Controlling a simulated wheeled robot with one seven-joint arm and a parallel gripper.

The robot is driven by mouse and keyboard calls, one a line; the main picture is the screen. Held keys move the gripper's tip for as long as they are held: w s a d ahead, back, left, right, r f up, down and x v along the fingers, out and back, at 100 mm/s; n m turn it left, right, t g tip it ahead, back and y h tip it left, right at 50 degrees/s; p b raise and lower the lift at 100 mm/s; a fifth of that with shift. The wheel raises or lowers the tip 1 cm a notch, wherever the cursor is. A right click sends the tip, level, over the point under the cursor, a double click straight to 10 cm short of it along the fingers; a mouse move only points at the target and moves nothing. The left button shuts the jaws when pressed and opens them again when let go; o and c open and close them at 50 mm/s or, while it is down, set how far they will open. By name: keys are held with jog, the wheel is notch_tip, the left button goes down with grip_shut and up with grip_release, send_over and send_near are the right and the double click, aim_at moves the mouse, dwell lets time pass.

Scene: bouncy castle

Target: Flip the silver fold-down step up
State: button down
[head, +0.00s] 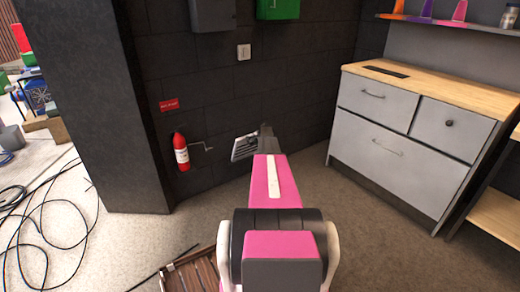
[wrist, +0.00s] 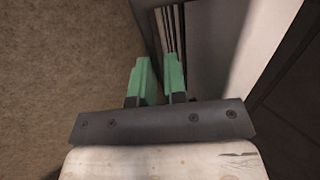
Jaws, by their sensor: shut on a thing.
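The silver step (head: 244,147) shows in the head view as a small slatted metal panel low by the dark wall, standing tilted. My arm hides part of it. In the wrist view it is a pale grey panel (wrist: 262,40) with slats, seen close up and steeply from one side. My gripper (wrist: 160,80) has green fingers, one on either side of the panel's near edge, and is shut on it. The fingertips are hard to make out in the head view, behind my pink arm.
A red fire extinguisher (head: 181,151) hangs on the wall left of the step. A grey drawer cabinet (head: 400,135) stands to the right. A slatted wooden item (head: 192,272) lies at the front, and black cables (head: 45,225) spread over the left floor.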

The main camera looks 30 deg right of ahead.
jog(key=w+r+g, duration=0.1)
jog(key=w, duration=0.1)
jog(key=w+r+g, duration=0.1)
jog(key=w, duration=0.1)
jog(key=w+r+g, duration=0.1)
jog(key=w, duration=0.1)
jog(key=shift+w+a, duration=0.15)
jog(key=shift+a, duration=0.1)
jog(key=shift+w+a+r, duration=0.1)
jog(key=shift+w+r, duration=0.05)
jog(key=shift+w, duration=0.35)
jog(key=shift+w+a+r, duration=0.1)
jog(key=shift+w, duration=0.5)
jog(key=c, duration=1.2)
grip_release()
jog(key=shift+r, duration=0.1)
jog(key=v, duration=1)
jog(key=shift+r, duration=0.4)
